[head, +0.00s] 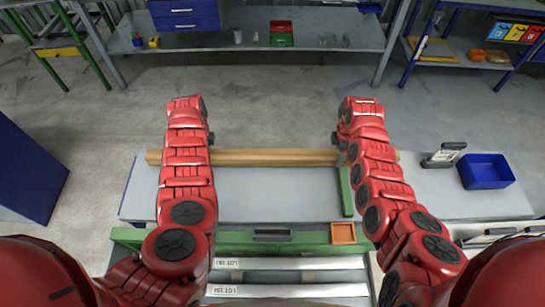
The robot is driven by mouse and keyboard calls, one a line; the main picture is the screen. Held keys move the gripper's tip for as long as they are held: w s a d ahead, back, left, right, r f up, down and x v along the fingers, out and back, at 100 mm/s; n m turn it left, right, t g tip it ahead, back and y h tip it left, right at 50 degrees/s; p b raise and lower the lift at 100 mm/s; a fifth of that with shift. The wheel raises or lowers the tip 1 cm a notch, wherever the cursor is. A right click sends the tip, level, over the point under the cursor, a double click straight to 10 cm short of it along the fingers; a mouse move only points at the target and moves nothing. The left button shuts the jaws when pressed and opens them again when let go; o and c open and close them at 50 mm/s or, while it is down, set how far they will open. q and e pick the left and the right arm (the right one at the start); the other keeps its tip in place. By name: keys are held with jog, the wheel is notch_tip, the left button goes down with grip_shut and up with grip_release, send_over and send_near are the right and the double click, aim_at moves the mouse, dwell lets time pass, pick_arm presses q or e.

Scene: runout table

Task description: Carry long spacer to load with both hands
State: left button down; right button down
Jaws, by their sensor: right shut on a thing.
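The long spacer is a long wooden bar (275,157) lying left to right across the far part of the grey table in the head view. Both my forearms cross over it, and its two ends show beyond them. My right gripper (338,141) is mostly hidden by its arm; it is shut on the spacer near its right end. My left gripper is hidden behind its own arm, above the spacer's left part. Light metal bars (290,263) with LOT labels lie at the near side. I cannot tell whether the spacer touches the table.
A green frame rail (300,249) with a green upright (346,191) stands between the spacer and the metal bars. An orange tray (343,234) sits on the rail. A blue bin (485,171) and a dark device (443,155) are at the right. The table's middle is clear.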

pick_arm(q)
jog(key=shift+r, duration=0.1)
pick_arm(e)
jog(key=shift+r, duration=0.1)
